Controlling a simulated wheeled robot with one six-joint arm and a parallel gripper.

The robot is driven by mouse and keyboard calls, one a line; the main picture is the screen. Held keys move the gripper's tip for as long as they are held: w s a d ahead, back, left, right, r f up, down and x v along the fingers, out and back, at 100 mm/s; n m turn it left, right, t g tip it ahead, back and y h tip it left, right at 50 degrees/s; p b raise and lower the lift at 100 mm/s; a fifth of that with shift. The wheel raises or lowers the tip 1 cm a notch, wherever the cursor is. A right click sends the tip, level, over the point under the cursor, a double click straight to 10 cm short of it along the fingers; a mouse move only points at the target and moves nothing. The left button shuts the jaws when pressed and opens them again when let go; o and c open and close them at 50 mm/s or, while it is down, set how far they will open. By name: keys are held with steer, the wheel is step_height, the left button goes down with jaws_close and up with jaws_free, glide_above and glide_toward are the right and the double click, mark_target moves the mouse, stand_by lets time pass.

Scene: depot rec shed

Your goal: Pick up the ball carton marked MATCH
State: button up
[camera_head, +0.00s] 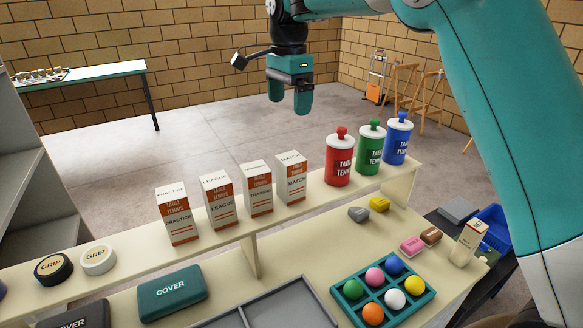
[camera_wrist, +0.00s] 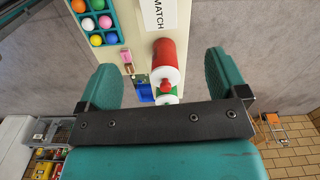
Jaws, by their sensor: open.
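The ball carton marked MATCH (camera_head: 291,178) is white and orange and stands upright on the raised cream shelf (camera_head: 330,203), at the right end of a row of similar cartons. Part of its white top, with the word MATCH, shows at the top edge of the wrist view (camera_wrist: 158,14). My gripper (camera_head: 289,106) is open and empty, with its fingers pointing down. In the head view it appears above and beyond the carton, apart from it. In the wrist view, the red bottle (camera_wrist: 165,62) shows between the fingers (camera_wrist: 163,78).
The PRACTICE carton (camera_head: 177,215), LEAGUE carton (camera_head: 219,203) and another carton (camera_head: 257,189) stand left of it. Red (camera_head: 339,160), green (camera_head: 370,150) and blue (camera_head: 397,140) bottles stand to its right. A ball tray (camera_head: 338,295) sits on the lower surface in front.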

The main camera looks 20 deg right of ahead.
mark_target(291, 157)
steer(key=shift+m, duration=0.4)
steer(key=f+p, duration=0.1)
steer(key=f, duration=0.3)
steer(key=f+p, duration=0.1)
steer(key=f, duration=0.3)
steer(key=f+p, duration=0.1)
steer(key=f, duration=0.2)
steer(key=shift+w+d+f, duration=0.15)
steer(key=shift+w+f, duration=0.2)
steer(key=shift+f, duration=0.05)
steer(key=f+p, duration=0.2)
steer(key=f, duration=0.1)
steer(key=f+p, duration=0.1)
steer(key=shift+s+d+f, duration=0.1)
steer(key=shift+s+f, duration=0.25)
steer(key=shift+f, duration=0.4)
steer(key=c, duration=1)
steer(key=shift+r, duration=0.1)
steer(key=shift+c, duration=0.2)
